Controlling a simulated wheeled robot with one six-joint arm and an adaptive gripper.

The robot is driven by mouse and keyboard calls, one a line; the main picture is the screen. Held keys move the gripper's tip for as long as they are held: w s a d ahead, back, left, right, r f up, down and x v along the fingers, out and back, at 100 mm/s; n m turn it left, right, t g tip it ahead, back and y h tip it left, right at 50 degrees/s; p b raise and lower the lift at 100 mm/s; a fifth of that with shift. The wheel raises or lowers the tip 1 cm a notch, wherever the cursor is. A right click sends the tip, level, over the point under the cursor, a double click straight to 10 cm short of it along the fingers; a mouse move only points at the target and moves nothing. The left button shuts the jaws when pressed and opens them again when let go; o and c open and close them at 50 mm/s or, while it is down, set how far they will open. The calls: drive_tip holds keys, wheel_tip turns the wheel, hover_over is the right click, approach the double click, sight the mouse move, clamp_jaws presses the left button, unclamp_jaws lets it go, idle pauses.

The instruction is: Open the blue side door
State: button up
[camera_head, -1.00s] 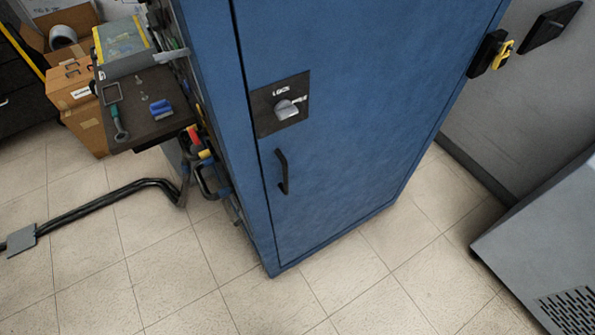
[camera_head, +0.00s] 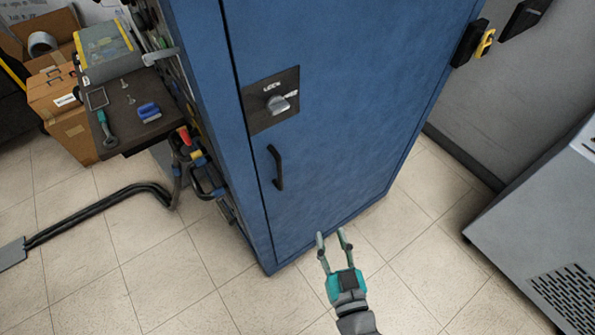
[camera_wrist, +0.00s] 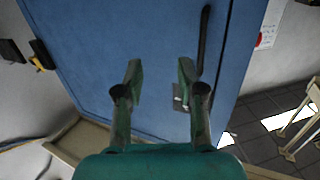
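The blue side door (camera_head: 345,110) fills the front of a tall blue cabinet and appears shut. It carries a black vertical handle (camera_head: 276,167) near its left edge, with a dark lock plate and grey knob (camera_head: 278,104) above it. My gripper (camera_head: 333,236) is open and empty, in front of the door's lower part, to the right of and below the handle. In the wrist view my gripper's two fingers (camera_wrist: 158,75) stand apart in front of the blue door (camera_wrist: 120,40). The handle (camera_wrist: 204,40) shows there beyond the right finger, apart from it. The right finger partly hides the plate.
A dark shelf with tools (camera_head: 150,122) juts out left of the cabinet. Black cables (camera_head: 100,215) run along the floor at left. A grey vented unit (camera_head: 545,230) stands at right. Tiled floor (camera_head: 215,300) is clear before the cabinet.

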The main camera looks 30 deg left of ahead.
sight(281, 175)
drive_tip(key=w+a+r+n+y, duration=0.1)
drive_tip(key=w+a, duration=0.1)
drive_tip(key=a, duration=0.4)
drive_tip(key=w+a+r+n+g+y, duration=0.1)
drive_tip(key=w+a+r, duration=0.1)
drive_tip(key=a, duration=0.4)
drive_tip(key=w+a+r+g+y, duration=0.1)
drive_tip(key=w+a, duration=0.1)
drive_tip(key=a, duration=0.4)
drive_tip(key=shift+w+r+n, duration=0.2)
drive_tip(key=shift+w+n, duration=0.1)
drive_tip(key=shift+n, duration=0.1)
clamp_jaws()
